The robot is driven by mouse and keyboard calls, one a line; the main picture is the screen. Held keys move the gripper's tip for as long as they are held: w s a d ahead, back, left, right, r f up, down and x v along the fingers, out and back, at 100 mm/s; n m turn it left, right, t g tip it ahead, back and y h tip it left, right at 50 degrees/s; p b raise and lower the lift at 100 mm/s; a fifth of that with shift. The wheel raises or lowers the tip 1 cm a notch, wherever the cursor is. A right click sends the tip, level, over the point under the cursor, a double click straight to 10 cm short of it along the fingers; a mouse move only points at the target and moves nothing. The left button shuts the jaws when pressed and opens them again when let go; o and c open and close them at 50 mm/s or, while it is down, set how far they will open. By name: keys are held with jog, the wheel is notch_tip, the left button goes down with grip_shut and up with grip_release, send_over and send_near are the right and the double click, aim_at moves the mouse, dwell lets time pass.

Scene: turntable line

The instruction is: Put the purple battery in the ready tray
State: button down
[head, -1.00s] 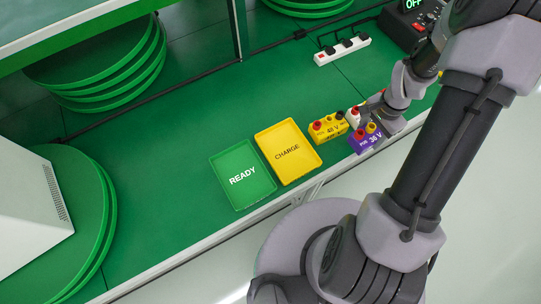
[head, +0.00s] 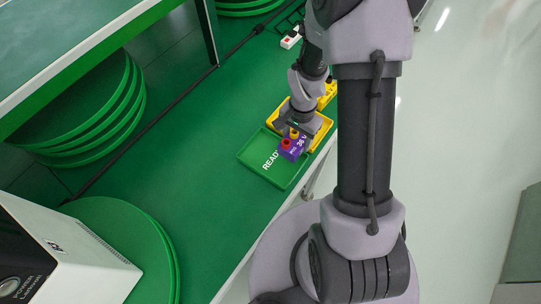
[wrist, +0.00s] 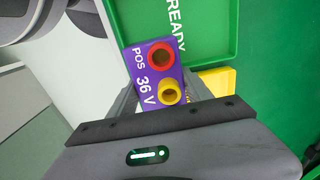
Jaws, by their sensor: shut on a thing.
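My gripper (head: 297,128) is shut on the purple battery (head: 291,150), which is marked 36 V and has a red and a yellow terminal. The battery also shows between my fingers in the wrist view (wrist: 150,73). In the head view it is over the right part of the green ready tray (head: 257,159), near the yellow tray's side. In the wrist view the ready tray (wrist: 215,45) lies beyond the battery. I cannot tell how high above the tray the battery is.
The yellow charge tray (head: 325,124) is beside the ready tray, partly hidden by my gripper. A yellow battery (head: 328,92) stands behind it, partly hidden by my arm. A white power box (head: 60,262) is at lower left.

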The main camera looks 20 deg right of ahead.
jog(key=a, duration=0.2)
jog(key=a+b, duration=0.1)
jog(key=a, duration=0.4)
jog(key=shift+a+f, duration=0.3)
jog(key=shift+f, duration=0.1)
jog(key=shift+f+b, duration=0.95)
jog(key=shift+f, duration=0.75)
jog(key=shift+s, duration=0.1)
jog(key=shift+f, duration=0.15)
jog(key=shift+c, duration=2.2)
grip_release()
